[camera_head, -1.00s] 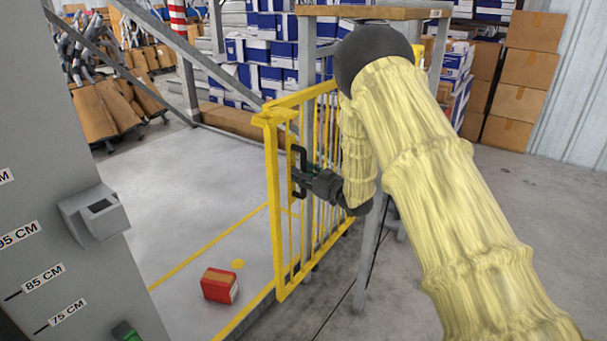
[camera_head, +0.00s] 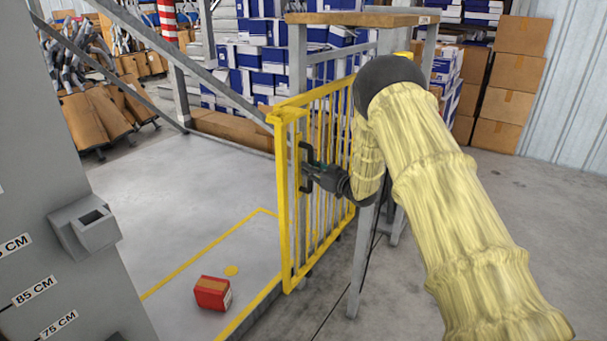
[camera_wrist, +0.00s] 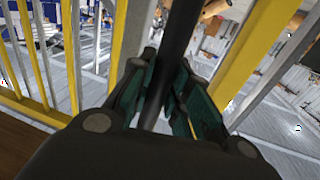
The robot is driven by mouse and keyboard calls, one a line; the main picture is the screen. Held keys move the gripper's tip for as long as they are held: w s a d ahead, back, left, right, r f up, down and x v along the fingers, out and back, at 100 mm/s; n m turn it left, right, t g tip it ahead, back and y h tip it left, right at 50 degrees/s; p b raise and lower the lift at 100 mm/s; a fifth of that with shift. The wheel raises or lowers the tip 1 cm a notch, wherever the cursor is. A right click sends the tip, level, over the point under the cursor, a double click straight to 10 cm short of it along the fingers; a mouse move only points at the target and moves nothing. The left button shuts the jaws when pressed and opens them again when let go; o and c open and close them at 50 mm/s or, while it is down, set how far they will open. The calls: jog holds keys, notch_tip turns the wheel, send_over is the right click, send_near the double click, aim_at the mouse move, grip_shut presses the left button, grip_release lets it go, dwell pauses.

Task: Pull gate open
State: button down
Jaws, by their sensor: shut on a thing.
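The yellow gate (camera_head: 287,210) stands upright in the middle of the head view, swung out at an angle from the grey frame. It has yellow and grey bars and a black handle (camera_head: 306,152) on its near post. My gripper (camera_head: 311,176) is at the handle, reaching in from the right. In the wrist view, my gripper (camera_wrist: 160,105) has its dark green pads closed around the black handle bar (camera_wrist: 180,40). Yellow gate bars (camera_wrist: 255,50) show on both sides of it. The lower part of the handle is hidden between the fingers.
A red box (camera_head: 211,293) lies on the grey floor inside the yellow line. A grey column with a height scale (camera_head: 60,270) stands at the left. Bare floor (camera_head: 540,220) lies at the right.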

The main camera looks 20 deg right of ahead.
jog(key=shift+w+d, duration=0.1)
jog(key=shift+d, duration=0.1)
jog(key=c, duration=1.3)
grip_release()
jog(key=v, duration=1.2)
jog(key=shift+a, duration=0.1)
